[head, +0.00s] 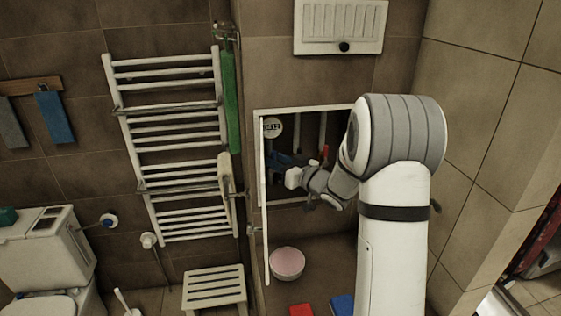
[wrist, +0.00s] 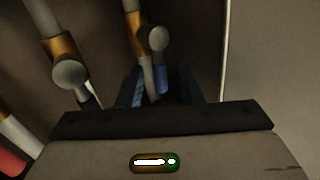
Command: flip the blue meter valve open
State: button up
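The blue meter valve shows in the wrist view as a blue lever (wrist: 162,79) below a brass fitting and a round grey knob. My gripper (wrist: 163,90) has its dark fingers on either side of this lever, apart from each other; contact is not clear. In the head view my gripper (head: 281,166) reaches left into the open wall cabinet, below the round white meter (head: 272,127). Blue shows there at the fingers, but the lever and fingertips are too small and dark to separate.
A red valve handle (head: 325,151) sits right of my gripper in the cabinet. The cabinet door (head: 265,215) stands open on the left. A second pipe with a brass fitting (wrist: 61,46) runs beside the blue lever. A pink bowl (head: 287,263) is on the floor below.

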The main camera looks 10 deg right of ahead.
grip_shut()
jog(key=shift+a+r+n+g, duration=0.1)
jog(key=shift+a+n+g, duration=0.05)
jog(key=shift+n+g, duration=0.3)
grip_release()
dwell(0.3)
jog(key=b+v, duration=0.2)
jog(key=v, duration=0.5)
jog(key=shift+s, duration=0.4)
